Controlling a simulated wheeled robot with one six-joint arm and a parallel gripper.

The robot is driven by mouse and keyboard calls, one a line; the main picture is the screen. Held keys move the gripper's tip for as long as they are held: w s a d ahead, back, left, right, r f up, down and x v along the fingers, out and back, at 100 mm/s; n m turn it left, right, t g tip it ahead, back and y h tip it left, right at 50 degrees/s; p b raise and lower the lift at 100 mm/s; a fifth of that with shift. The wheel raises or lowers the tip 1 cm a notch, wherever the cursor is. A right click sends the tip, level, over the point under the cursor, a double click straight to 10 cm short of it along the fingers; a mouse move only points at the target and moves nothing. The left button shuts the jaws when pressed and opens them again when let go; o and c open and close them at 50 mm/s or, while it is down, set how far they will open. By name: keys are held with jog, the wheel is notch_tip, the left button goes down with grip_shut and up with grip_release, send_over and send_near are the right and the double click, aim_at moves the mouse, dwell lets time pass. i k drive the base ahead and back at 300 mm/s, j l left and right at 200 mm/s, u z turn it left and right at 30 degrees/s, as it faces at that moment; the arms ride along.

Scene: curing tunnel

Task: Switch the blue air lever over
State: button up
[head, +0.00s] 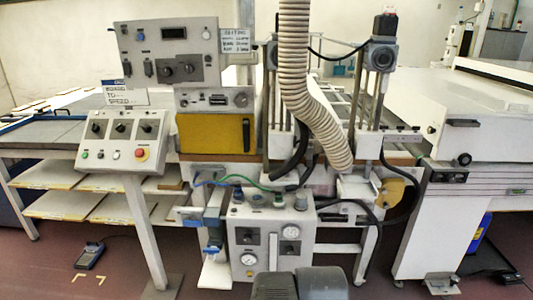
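A small blue part (212,250) shows low on the narrow grey-white upright just left of the air control box (270,238). A second blue-edged part (190,221) sticks out to the left a little higher up. Both are small, and I cannot tell for sure which is the air lever or which way it is set. The box carries round gauges, dark knobs and hose fittings on top. My gripper cannot be made out; only dark grey parts of my own arm show at the bottom centre, apart from the blue parts.
A sloped control panel (123,141) with a red button stands on a post to the left. A ribbed hose (305,95) hangs down in the middle. A white machine (480,110) stands at right.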

aim_at(185, 222)
jog(key=i+j+u, duration=0.2)
jog(key=u, duration=0.2)
jog(key=i+j+u, duration=0.2)
jog(key=u, duration=0.15)
jog(key=i+j+u, duration=0.1)
jog(key=i+u, duration=0.3)
jog(key=k, duration=0.05)
